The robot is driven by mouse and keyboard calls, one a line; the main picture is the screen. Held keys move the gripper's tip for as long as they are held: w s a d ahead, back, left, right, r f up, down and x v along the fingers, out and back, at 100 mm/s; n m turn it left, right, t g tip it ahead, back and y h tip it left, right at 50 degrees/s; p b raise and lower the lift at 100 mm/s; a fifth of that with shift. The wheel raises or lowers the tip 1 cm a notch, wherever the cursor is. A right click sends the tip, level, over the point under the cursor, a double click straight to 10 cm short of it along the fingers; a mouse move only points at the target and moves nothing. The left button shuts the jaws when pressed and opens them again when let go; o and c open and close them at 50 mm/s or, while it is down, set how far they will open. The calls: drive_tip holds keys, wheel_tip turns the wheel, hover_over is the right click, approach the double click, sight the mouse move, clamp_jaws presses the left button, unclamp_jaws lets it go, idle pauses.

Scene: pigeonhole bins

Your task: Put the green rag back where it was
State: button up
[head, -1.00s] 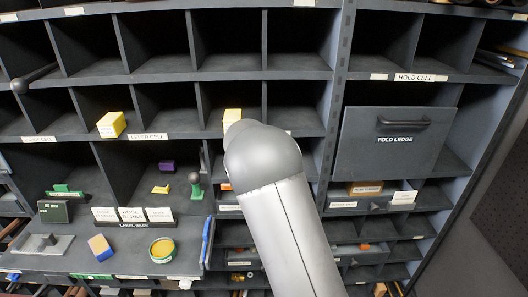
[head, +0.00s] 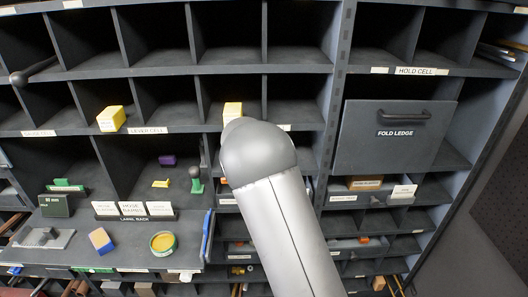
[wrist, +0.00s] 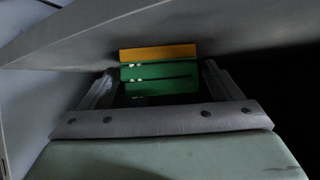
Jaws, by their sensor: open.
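My gripper (wrist: 160,88) shows in the wrist view with its two fingers apart. A green piece with an orange-yellow upper edge (wrist: 158,72) shows between and beyond the fingertips. It has dark lines across it and small pale spots. I cannot tell whether it is the green rag, or whether the fingers touch it. In the head view my arm covers the middle of the shelves and my gripper is hidden. No green cloth can be made out there for certain.
A fold ledge panel (head: 395,150) stands upright at the right. Yellow boxes (head: 111,119) sit in the middle row. A ledge at the left holds a blue-and-yellow block (head: 101,241) and a round tin (head: 163,244). A grey surface (wrist: 90,35) slants close above my gripper.

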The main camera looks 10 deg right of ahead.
drive_tip(key=shift+r+p, duration=0.25)
drive_tip(key=shift+p, duration=0.05)
drive_tip(key=shift+s+a+b, duration=0.25)
drive_tip(key=shift+s+b, duration=0.05)
drive_tip(key=shift+b, duration=0.05)
drive_tip(key=b+v, duration=0.3)
drive_tip(key=v, duration=0.8)
drive_tip(key=s+d+f+n+g+y, duration=0.1)
drive_tip(key=s+d+g, duration=0.25)
drive_tip(key=s, duration=0.65)
drive_tip(key=s+d+f+n+g, duration=0.1)
drive_tip(key=s+d+f+g, duration=0.1)
drive_tip(key=s+d, duration=0.5)
drive_tip(key=s+a+f+n+g+y, duration=0.2)
drive_tip(key=s+a, duration=0.1)
drive_tip(key=s, duration=0.8)
drive_tip(key=s+a+f+n+g+y, duration=0.1)
drive_tip(key=s+a+f+n+y, duration=0.1)
drive_tip(key=s, duration=0.9)
drive_tip(key=shift+s+a+f+g+y, duration=0.15)
drive_tip(key=shift+s+a+g+y, duration=0.2)
drive_tip(key=shift+s+a+y, duration=0.05)
